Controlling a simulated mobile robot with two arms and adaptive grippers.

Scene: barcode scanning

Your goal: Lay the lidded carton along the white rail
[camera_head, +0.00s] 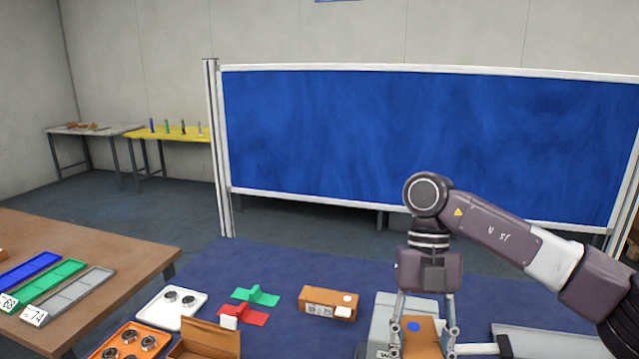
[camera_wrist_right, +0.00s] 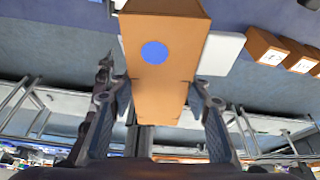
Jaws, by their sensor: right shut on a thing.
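My right gripper (camera_head: 422,330) is shut on a brown carton (camera_head: 424,343) with a blue round sticker, at the lower edge of the head view. In the right wrist view the carton (camera_wrist_right: 165,95) sits between the two fingers of the right gripper (camera_wrist_right: 160,88), its blue sticker facing the camera. Whether it touches anything below is hidden. A pale bar (camera_head: 478,349) shows just right of the gripper; I cannot tell whether it is the white rail. My left gripper is not in view.
A grey-white box (camera_head: 384,325) stands left of the held carton. Another brown carton (camera_head: 328,302), red and green pieces (camera_head: 256,297), a white tray (camera_head: 172,306), an orange tray (camera_head: 112,354) and an open brown box (camera_head: 205,342) lie further left. A grey panel (camera_head: 550,343) lies right.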

